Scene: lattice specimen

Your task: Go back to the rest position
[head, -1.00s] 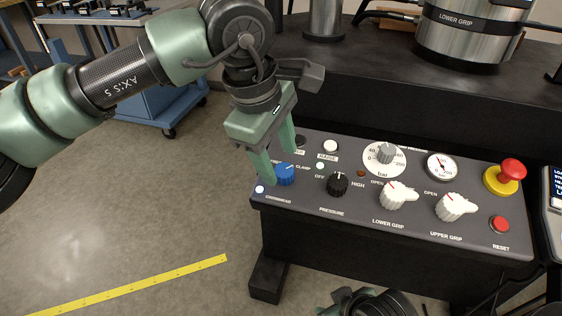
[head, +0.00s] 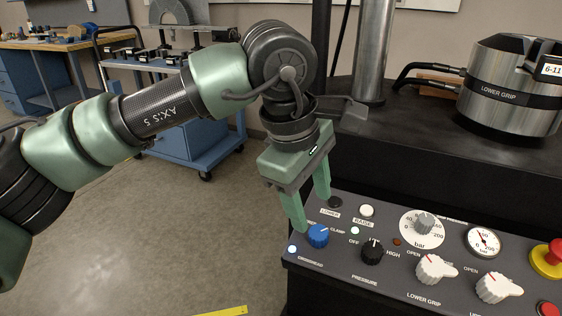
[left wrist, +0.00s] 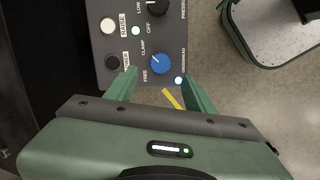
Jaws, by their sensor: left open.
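My left gripper (head: 308,208) is open, its two green fingers pointing down over the left end of the control panel (head: 325,278). One fingertip is close to the blue crosshead knob (head: 318,235); I cannot tell whether they touch in the head view. In the left wrist view the blue knob (left wrist: 160,63) lies ahead of and between the fingers (left wrist: 158,88), and nothing is held. The knob's white pointer is towards its upper right in the head view. My right gripper is not in view.
The panel also carries a black pressure knob (head: 372,252), white grip knobs (head: 433,269), gauges and a red emergency button (head: 553,253). A steel lower grip (head: 510,90) and column (head: 370,50) stand behind. A blue cart (head: 200,130) stands at the back left. Open floor lies left.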

